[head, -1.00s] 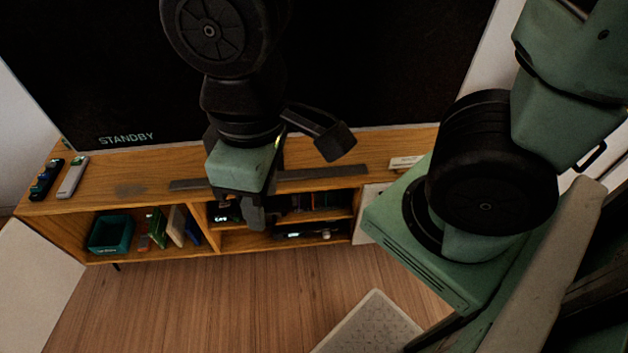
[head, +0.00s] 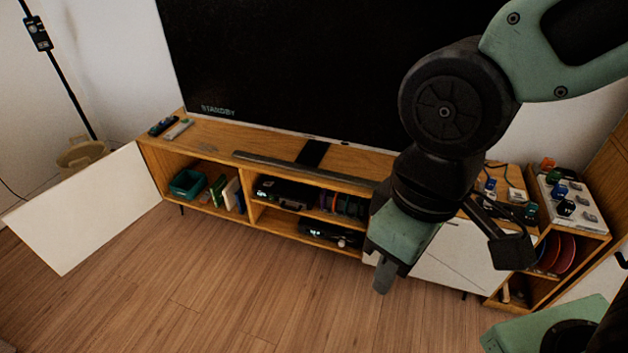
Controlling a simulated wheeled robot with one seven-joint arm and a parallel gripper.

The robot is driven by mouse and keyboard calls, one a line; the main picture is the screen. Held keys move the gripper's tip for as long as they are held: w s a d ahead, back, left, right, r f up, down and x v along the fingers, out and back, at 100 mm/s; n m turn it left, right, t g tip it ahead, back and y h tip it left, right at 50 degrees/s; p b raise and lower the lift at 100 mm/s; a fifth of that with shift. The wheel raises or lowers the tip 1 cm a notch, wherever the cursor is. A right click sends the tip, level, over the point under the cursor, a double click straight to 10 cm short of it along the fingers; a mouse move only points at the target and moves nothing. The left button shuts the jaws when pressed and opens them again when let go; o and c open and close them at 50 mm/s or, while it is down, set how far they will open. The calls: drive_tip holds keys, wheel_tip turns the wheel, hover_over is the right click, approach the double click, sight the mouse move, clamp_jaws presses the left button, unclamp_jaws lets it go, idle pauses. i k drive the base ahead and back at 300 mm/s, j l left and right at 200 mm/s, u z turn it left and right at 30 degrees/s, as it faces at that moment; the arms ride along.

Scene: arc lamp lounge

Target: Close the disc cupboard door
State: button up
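A wide wooden media cabinet (head: 330,177) stands under the screen. A white door (head: 85,212) at its left end is swung wide open, out to the left over the floor. The left compartment behind it holds a teal bin (head: 187,184) and several upright cases (head: 225,190). Another white door panel (head: 455,257) covers the right part of the cabinet and is partly hidden by my arm; I cannot tell whether it is fully shut. My gripper (head: 383,280) points down in front of the cabinet's right half, far from the open left door. Its finger gap does not show.
A dark bar (head: 300,170) lies along the cabinet top, with remotes (head: 172,128) at the left. A lamp pole (head: 65,75) stands behind the open door. A wooden shelf unit (head: 540,285) with red discs is at the right. The floor (head: 220,280) in front is clear.

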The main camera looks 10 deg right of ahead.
sight(68, 222)
drive_tip(key=i+j+z, duration=0.1)
drive_tip(key=i+j, duration=0.15)
drive_tip(key=i+j+z, duration=0.15)
drive_tip(key=j, duration=0.3)
drive_tip(key=i+j+z, duration=0.1)
drive_tip(key=i+j, duration=0.25)
drive_tip(key=i+j+z, duration=0.15)
drive_tip(key=j, duration=0.3)
